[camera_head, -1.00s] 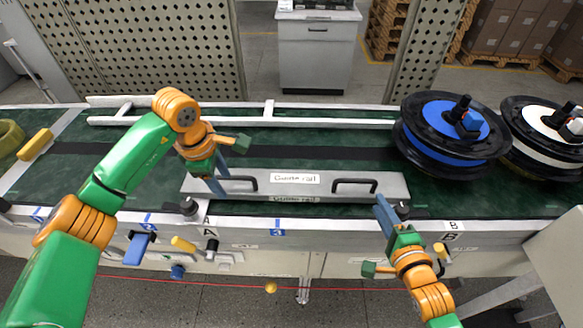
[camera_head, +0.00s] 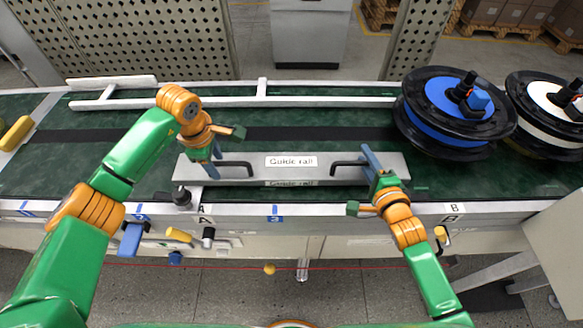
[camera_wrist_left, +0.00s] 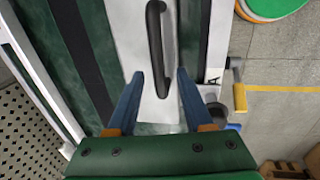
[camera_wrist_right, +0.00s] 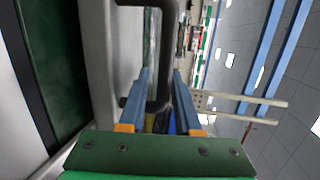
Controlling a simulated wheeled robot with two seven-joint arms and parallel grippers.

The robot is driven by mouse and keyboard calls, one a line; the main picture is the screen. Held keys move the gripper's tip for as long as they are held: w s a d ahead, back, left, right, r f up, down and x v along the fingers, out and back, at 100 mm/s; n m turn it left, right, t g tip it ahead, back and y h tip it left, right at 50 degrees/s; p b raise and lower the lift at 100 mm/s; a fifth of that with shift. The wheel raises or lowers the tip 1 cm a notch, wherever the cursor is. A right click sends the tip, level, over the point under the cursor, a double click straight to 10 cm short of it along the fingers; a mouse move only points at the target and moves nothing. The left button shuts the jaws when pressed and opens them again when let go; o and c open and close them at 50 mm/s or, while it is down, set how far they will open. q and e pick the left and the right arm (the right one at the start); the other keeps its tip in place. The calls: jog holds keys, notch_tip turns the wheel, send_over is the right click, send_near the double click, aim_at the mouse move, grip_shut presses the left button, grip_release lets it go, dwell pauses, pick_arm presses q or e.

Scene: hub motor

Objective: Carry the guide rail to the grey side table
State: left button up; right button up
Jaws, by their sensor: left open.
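The guide rail (camera_head: 235,171) is a long silver bar with a label and two black handles, lying along the near side of the green conveyor. My left gripper (camera_head: 215,172) is open at the left handle (camera_wrist_left: 155,45); in the left wrist view its fingers (camera_wrist_left: 160,85) stand apart, with the handle ahead between them. My right gripper (camera_head: 372,160) is at the right handle (camera_head: 345,164); in the right wrist view its fingers (camera_wrist_right: 161,80) lie either side of the handle, but whether they press on it is unclear. A pale grey table-like surface (camera_head: 560,240) is at the right edge.
A blue-faced hub motor (camera_head: 455,115) and a white-faced one (camera_head: 550,115) stand on the conveyor at right. A pale rail frame (camera_head: 225,102) runs along the back. A grey cabinet (camera_head: 310,38) stands behind the line. Knobs and clamps (camera_head: 182,197) line the near edge.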

pick_arm(q)
jog(key=shift+f, duration=0.5)
pick_arm(e)
jog(key=shift+w, duration=0.45)
pick_arm(q)
jog(key=c, duration=0.5)
pick_arm(e)
jog(key=c, duration=0.5)
pick_arm(q)
grip_shut()
pick_arm(e)
grip_shut()
jog(key=shift+s+a+f, duration=0.1)
jog(key=shift+f, duration=0.15)
jog(key=shift+r, duration=0.1)
